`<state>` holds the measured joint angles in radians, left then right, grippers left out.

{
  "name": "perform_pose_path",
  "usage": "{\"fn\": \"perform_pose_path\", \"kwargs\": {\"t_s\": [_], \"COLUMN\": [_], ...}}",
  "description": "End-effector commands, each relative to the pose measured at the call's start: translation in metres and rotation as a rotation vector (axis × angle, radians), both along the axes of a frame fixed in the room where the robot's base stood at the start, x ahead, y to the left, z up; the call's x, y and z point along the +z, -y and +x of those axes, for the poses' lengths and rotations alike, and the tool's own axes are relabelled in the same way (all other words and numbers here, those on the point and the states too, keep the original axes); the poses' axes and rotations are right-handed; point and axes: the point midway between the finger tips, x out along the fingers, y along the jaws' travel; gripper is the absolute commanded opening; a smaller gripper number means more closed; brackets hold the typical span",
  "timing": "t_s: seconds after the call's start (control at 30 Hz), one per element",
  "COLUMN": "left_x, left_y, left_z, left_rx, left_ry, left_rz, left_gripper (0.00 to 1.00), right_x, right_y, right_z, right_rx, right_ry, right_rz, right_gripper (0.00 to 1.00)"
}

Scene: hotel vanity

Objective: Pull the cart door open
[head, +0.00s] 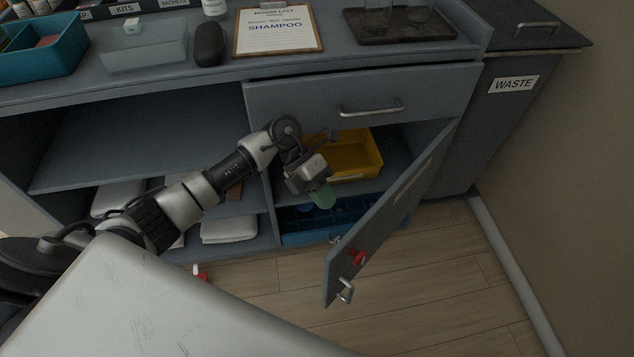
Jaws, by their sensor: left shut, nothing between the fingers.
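The cart door (390,218) is a grey panel, hinged at its right side. It stands well open, swung out over the floor. Its silver handle (345,291) is near the lower free corner, with a red latch-like part (358,257) beside it. My left gripper (321,195) is in front of the door's opening, left of the door's inner face. It is shut and empty, apart from the handle, and a green part shows at its tip. Whether it touches the door's inner face I cannot tell. My right gripper is not in view.
Inside the opening are a yellow bin (357,155) and a blue divided tray (300,228). A closed drawer (365,98) is above. Open shelves with folded white cloths (228,229) are at left. A waste unit (513,90) and wall bound the right. Floor past the door is clear.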

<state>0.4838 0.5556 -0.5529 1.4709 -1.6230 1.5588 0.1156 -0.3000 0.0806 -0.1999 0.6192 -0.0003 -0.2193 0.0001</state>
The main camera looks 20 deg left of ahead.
Motion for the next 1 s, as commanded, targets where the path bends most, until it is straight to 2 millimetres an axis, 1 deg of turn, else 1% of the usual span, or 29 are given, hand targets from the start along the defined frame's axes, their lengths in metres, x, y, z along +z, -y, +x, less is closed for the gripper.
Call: {"fn": "perform_pose_path", "kwargs": {"t_s": [0.03, 0.2, 0.27, 0.4, 0.6, 1.0], "left_x": [-0.008, -0.031, -0.028, -0.028, -0.029, -0.029], "left_y": [0.009, 0.033, 0.044, 0.059, 0.068, 0.069], "left_z": [-0.003, -0.011, -0.014, -0.019, -0.022, -0.023], "left_rx": [-0.002, -0.001, -0.002, -0.001, 0.001, 0.006], "left_ry": [-0.003, -0.003, 0.001, 0.0, 0.001, 0.0], "left_rz": [-0.003, -0.003, -0.004, -0.002, 0.0, 0.0], "left_gripper": [0.0, 0.0, 0.0, 0.0, 0.0, 0.0], "right_x": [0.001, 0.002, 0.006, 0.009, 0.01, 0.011], "right_y": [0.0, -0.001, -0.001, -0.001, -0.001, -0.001], "right_z": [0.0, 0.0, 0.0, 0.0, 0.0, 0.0], "right_rx": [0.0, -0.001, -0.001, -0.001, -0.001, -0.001], "right_ry": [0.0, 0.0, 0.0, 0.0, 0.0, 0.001], "right_rz": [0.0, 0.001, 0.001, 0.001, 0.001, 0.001], "right_gripper": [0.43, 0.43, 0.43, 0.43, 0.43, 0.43]}}
